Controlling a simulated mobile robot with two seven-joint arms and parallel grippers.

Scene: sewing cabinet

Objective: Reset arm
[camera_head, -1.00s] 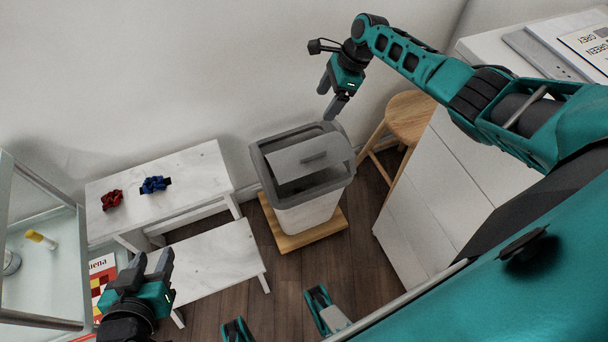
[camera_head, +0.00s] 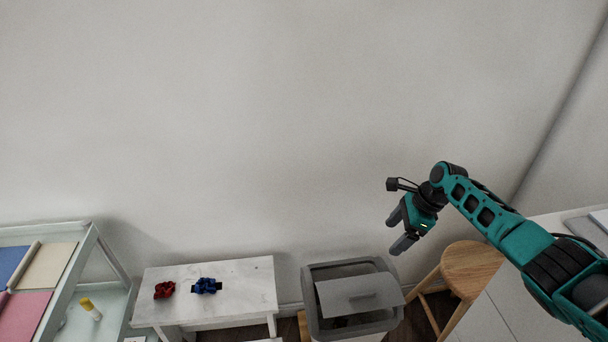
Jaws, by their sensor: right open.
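My right gripper (camera_head: 398,232) is at the right of the head view, at the end of my teal and black arm. It is open and empty, pointing down and to the left. It is in front of the wall, above the right side of the grey bin (camera_head: 352,297). My left gripper is out of view.
A white marble-topped step table (camera_head: 235,276) holds a red scrunchie (camera_head: 164,289) and a blue scrunchie (camera_head: 206,286). A wooden stool (camera_head: 472,264) is right of the bin. A shelf (camera_head: 84,252) with coloured sheets and a yellow-capped glue stick (camera_head: 91,309) is at the left. The wall (camera_head: 250,120) is bare.

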